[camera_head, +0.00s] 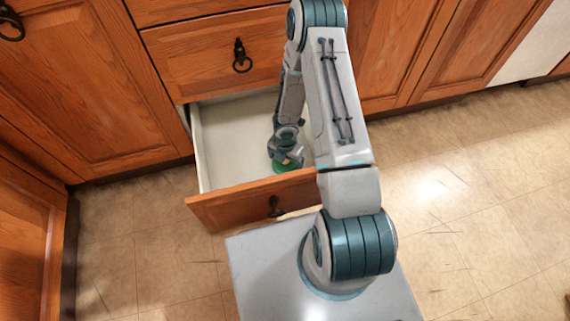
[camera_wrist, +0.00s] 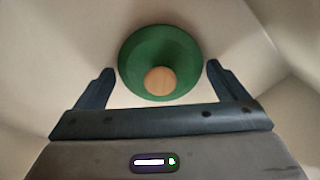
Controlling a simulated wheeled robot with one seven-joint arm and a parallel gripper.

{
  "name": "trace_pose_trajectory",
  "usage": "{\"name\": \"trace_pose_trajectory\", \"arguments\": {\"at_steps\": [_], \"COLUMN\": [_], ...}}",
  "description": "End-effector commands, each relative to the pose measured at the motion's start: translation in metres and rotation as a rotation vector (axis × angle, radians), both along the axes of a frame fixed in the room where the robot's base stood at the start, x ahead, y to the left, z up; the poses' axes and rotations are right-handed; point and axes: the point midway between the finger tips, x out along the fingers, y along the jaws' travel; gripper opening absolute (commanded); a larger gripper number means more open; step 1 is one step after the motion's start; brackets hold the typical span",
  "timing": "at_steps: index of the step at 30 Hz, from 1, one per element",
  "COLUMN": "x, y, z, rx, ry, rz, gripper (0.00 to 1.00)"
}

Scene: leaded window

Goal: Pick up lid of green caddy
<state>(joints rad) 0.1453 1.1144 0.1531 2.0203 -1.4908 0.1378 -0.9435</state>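The green lid (camera_wrist: 160,50) is round, with a light wooden knob (camera_wrist: 160,81) at its middle. It lies inside the open drawer, and only a green edge (camera_head: 283,167) of it shows in the head view, partly hidden by my arm. My gripper (camera_wrist: 159,84) is open above it, with one finger to each side of the lid. The fingers look apart from the lid and the knob. In the head view my gripper (camera_head: 291,156) is low in the drawer over the lid. I cannot tell whether a caddy body is under the lid.
The open drawer (camera_head: 228,204) has pale walls and a wooden front. Its pale floor (camera_head: 235,135) is clear to the left of my gripper. A closed drawer (camera_head: 222,52) is above it. Wooden cabinets stand on both sides, and the tiled floor (camera_head: 470,200) is clear at right.

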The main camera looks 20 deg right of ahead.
Motion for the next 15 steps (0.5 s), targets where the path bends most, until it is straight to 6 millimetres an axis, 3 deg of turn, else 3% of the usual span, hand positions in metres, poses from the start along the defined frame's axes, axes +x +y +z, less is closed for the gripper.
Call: {"name": "trace_pose_trajectory", "arguments": {"at_steps": [1, 3, 15], "x": [-0.0001, -0.0001, -0.0004], "y": [-0.0001, -0.0001, -0.0001], "z": [0.0001, 0.0001, -0.0001], "rx": [0.0, 0.0, 0.001], "ry": [0.0, 0.0, 0.001], "rz": [0.0, 0.0, 0.0], "gripper": [0.78, 0.59, 0.56]}}
